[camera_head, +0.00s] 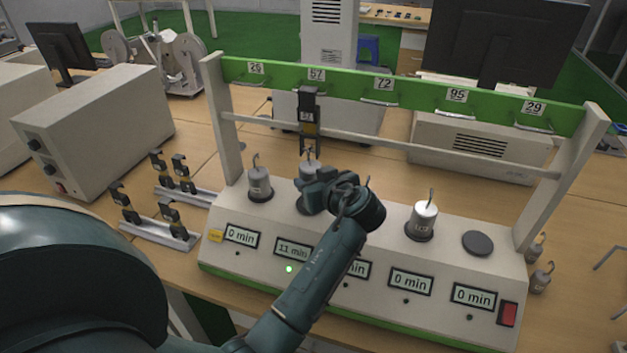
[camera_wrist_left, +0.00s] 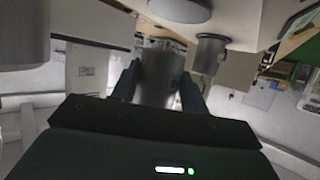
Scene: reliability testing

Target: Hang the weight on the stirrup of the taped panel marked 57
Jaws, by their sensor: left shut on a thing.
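The taped panel (camera_head: 308,103), a dark strip with a tag reading 57, hangs from the bar under the 57 label. A thin stirrup (camera_head: 311,145) shows at its lower end. Just below is a grey metal weight (camera_head: 308,171) with its hook up. My left gripper (camera_head: 320,184) is shut on this weight, partly covering it in the head view. In the left wrist view the weight (camera_wrist_left: 160,78) stands between the two fingers (camera_wrist_left: 158,90). The hook is at the stirrup; I cannot tell whether it is engaged. My right gripper is not in view.
Other hooked weights stand left (camera_head: 260,184) and right (camera_head: 422,221) on the timer base (camera_head: 372,300). The second display (camera_head: 293,250) reads 11 min above a lit green lamp (camera_head: 289,269); other readable displays show 0 min. Clamps on rails (camera_head: 150,232) lie left.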

